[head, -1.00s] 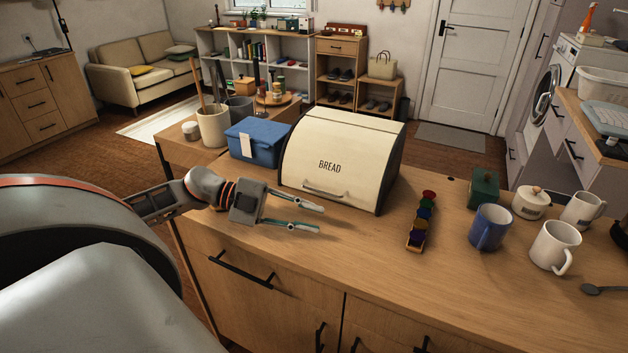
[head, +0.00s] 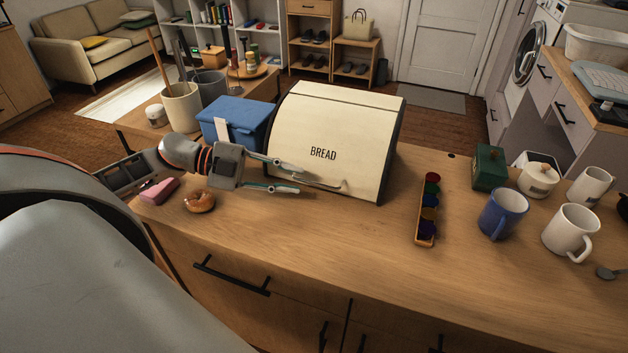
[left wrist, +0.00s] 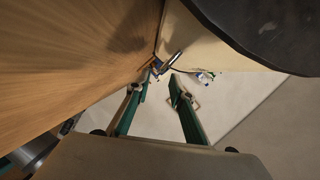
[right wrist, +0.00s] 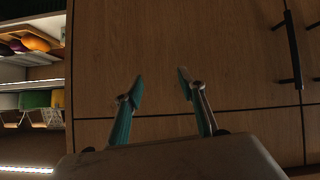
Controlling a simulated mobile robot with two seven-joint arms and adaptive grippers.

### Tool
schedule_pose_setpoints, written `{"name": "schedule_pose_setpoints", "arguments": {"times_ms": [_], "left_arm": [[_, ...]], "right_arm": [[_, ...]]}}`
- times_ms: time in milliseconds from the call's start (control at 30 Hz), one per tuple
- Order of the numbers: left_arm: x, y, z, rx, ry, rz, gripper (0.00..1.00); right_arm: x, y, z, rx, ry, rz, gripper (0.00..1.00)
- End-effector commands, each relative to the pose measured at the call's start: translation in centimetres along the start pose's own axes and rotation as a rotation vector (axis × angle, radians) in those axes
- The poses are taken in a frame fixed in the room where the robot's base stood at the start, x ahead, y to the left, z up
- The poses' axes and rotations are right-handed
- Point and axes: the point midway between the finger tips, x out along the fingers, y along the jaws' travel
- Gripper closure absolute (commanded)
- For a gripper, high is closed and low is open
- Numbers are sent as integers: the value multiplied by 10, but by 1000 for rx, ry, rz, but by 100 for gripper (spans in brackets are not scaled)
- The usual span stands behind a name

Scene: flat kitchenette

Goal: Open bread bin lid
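The cream bread bin (head: 335,125), marked BREAD, stands on the wooden counter with its lid shut. Its metal handle (head: 335,186) runs along the low front of the lid. My left gripper (head: 296,176) is open at the left end of this handle, its fingers pointing right. In the left wrist view the handle (left wrist: 172,60) lies just beyond the open fingertips (left wrist: 163,77); I cannot tell whether they touch it. My right gripper (right wrist: 160,82) is open and empty in front of a wooden cabinet face. It does not show in the head view.
A blue box (head: 235,122) stands left of the bin. A donut (head: 200,201) and a pink item (head: 160,190) lie by my left arm. A paint strip (head: 428,210), a blue mug (head: 502,213) and a white mug (head: 571,231) stand right. The counter's front middle is clear.

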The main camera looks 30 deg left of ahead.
Motion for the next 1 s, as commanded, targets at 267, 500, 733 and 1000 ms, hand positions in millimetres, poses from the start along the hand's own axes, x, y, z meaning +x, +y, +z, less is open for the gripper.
{"name": "schedule_pose_setpoints", "arguments": {"times_ms": [267,500,733,1000], "left_arm": [[38,-2,-1,4,2,-2,78],[59,-1,-1,1,2,0,78],[62,0,0,1,0,0,78],[62,0,0,1,1,1,100]], "right_arm": [[-1,1,2,-3,-6,0,60],[-2,1,1,-3,-6,0,60],[-2,1,1,-3,-6,0,60],[-2,1,-1,-3,-3,0,60]]}}
